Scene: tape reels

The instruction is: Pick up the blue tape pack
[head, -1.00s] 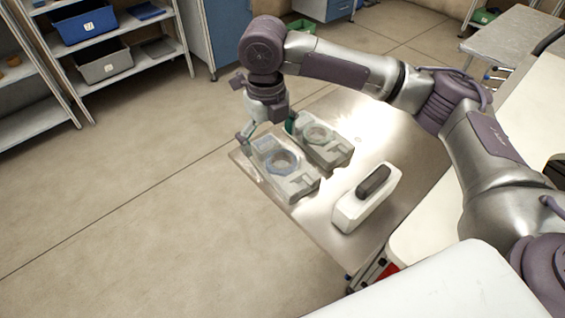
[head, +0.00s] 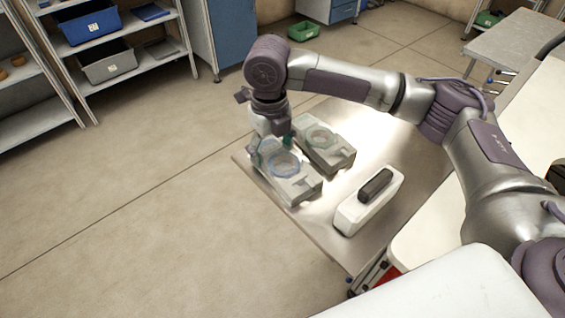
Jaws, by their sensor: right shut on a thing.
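The blue tape pack (head: 284,164), a pale ring with a blue edge, is at the grey deck-like block on the left of the metal table. My right gripper (head: 270,149) points down over the far left end of that block and is shut on the blue tape pack. The gripper and its fingers hide part of the pack's far side. I cannot tell whether the pack is clear of the block below it. My left gripper is not in view.
A similar grey block with a green-edged ring (head: 320,137) stands just right of it. A white box with a dark handle (head: 375,185) stands nearer the front right of the metal table (head: 330,225). Shelves with blue and grey bins (head: 108,63) stand at back left.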

